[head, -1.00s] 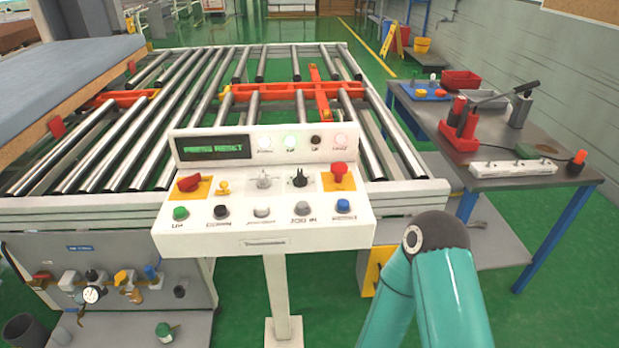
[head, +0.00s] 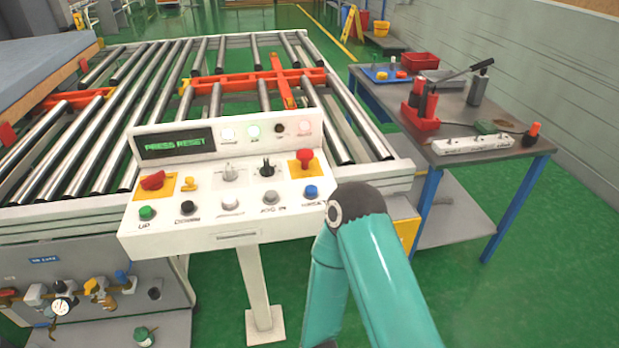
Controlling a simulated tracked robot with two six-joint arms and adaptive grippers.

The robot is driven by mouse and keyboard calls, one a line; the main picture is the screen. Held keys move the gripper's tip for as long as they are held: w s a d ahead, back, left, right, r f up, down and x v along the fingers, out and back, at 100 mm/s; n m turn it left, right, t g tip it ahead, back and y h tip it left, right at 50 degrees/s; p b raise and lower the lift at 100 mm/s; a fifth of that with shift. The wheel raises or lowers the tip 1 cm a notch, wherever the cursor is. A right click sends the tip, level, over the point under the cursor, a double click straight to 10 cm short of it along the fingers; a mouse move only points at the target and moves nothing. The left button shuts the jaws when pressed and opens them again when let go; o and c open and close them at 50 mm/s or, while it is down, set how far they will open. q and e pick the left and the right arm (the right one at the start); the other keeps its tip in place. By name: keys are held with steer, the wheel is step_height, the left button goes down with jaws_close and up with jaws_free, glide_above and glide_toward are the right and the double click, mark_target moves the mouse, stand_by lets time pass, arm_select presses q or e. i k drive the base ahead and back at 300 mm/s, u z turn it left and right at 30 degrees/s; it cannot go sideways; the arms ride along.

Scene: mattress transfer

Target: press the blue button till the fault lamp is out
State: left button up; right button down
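The blue button (head: 311,191) is at the right end of the lower row on the white control panel (head: 180,226). The label under it is too small to read surely. The fault lamp (head: 305,127), rightmost of the lamps at the top, glows pale pink. The green display (head: 176,145) reads "PRESS RESET". A teal arm of mine rises from the bottom right, its dark elbow just right of the blue button. Neither gripper is in view, so I cannot see what they hold.
The panel also bears a red mushroom button (head: 305,158), a red rotary switch (head: 153,181) and a green button (head: 147,213). A roller conveyor (head: 398,170) lies behind it, a mattress (head: 40,62) at left. A workbench (head: 535,143) with tools stands right.

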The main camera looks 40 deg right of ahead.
mark_target(311, 191)
steer(key=z, duration=0.05)
steer(key=k, duration=1)
steer(key=z, duration=0.35)
steer(key=i, duration=0.85)
steer(key=z, duration=0.05)
